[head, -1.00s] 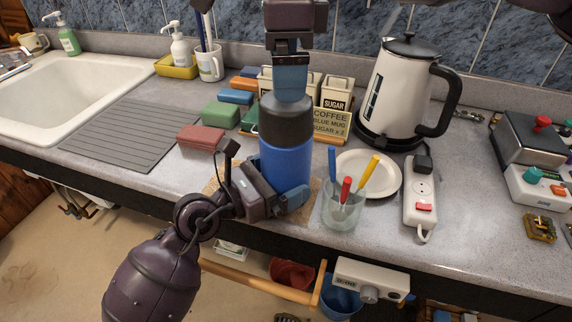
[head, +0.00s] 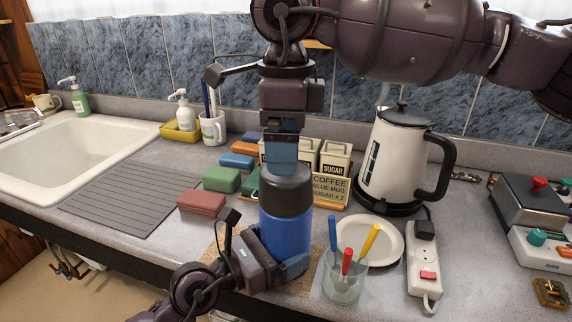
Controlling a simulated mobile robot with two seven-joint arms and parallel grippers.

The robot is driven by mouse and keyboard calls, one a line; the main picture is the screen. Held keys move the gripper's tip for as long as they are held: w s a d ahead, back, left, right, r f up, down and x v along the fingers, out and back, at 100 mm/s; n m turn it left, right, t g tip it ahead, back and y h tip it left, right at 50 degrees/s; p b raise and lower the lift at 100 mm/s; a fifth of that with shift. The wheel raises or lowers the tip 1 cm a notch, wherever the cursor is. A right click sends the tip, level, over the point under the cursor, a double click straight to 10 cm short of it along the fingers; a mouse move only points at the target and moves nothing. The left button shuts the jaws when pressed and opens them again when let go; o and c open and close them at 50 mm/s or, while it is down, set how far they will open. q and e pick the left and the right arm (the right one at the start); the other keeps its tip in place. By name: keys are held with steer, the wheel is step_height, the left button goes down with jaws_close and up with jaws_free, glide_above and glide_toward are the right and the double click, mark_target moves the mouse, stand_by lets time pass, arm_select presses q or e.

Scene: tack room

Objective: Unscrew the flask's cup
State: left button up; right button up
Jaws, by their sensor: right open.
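The flask stands upright on the counter, with a blue body (head: 284,232) and a dark grey cup (head: 286,195) on top. My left gripper (head: 282,268) comes in low from the left and is closed around the lower blue body; one finger shows across its front, the other is hidden behind the flask. My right gripper (head: 283,157) points straight down over the cup. Its blue fingertip overlaps the cup's top edge in the picture. Its jaws are open; the far finger is hidden, and I cannot tell whether it touches the cup.
A glass (head: 343,288) with colored-handled tools and a white plate (head: 386,246) are close on the right. A kettle (head: 392,165) stands behind them. A power strip (head: 422,270) lies further right. Colored blocks (head: 221,179) and canisters (head: 335,157) are behind the flask. The ribbed drainboard (head: 125,197) is clear.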

mark_target(286, 186)
steer(key=m, duration=1.4)
steer(key=shift+m, duration=0.4)
steer(key=m, duration=0.6)
steer(key=shift+m, duration=0.4)
steer(key=m, duration=0.7)
steer(key=shift+f+m, duration=0.25)
steer(key=shift+m, duration=0.15)
steer(key=shift+f, duration=3.75)
